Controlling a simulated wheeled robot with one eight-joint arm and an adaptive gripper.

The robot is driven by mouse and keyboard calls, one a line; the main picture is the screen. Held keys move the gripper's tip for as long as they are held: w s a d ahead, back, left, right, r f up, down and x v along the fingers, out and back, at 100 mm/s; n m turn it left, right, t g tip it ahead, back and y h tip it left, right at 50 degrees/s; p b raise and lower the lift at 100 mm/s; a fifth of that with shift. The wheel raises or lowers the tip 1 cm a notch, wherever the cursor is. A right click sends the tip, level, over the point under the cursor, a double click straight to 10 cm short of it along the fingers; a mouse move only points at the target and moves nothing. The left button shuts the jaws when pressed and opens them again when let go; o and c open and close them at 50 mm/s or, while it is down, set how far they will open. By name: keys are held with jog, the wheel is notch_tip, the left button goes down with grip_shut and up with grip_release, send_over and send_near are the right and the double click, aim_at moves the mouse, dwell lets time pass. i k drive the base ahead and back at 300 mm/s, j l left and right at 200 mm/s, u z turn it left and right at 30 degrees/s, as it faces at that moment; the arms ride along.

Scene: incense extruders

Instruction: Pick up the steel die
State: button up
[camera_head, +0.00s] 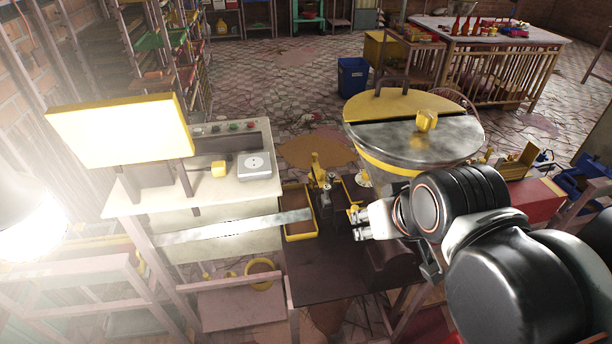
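I cannot pick out the steel die for certain. A square grey metal block with a round face (254,165) lies on the pale machine top at the left. Small dark metal parts (326,200) stand beside a yellow fitting (317,172) at the middle of the dark bench. My gripper (357,226) reaches in from the right and points left, over the bench and just right of these parts. Its fingertips are small and partly merge with the dark background, so their opening is unclear. I see nothing clearly held.
A large drum with a yellow and steel lid (460,140) stands behind my gripper. A yellow-rimmed tray (301,236) lies on the dark bench (322,286). A blue bin (352,76) stands on the floor behind.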

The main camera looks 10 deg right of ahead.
aim_at(326, 201)
jog(key=j+z, duration=0.1)
jog(key=j, duration=0.55)
jog(key=k+j, duration=0.15)
jog(key=j, duration=0.45)
jog(key=j+z, duration=0.15)
jog(key=j, duration=0.5)
jog(key=i+j, duration=0.15)
jog(key=i, duration=0.2)
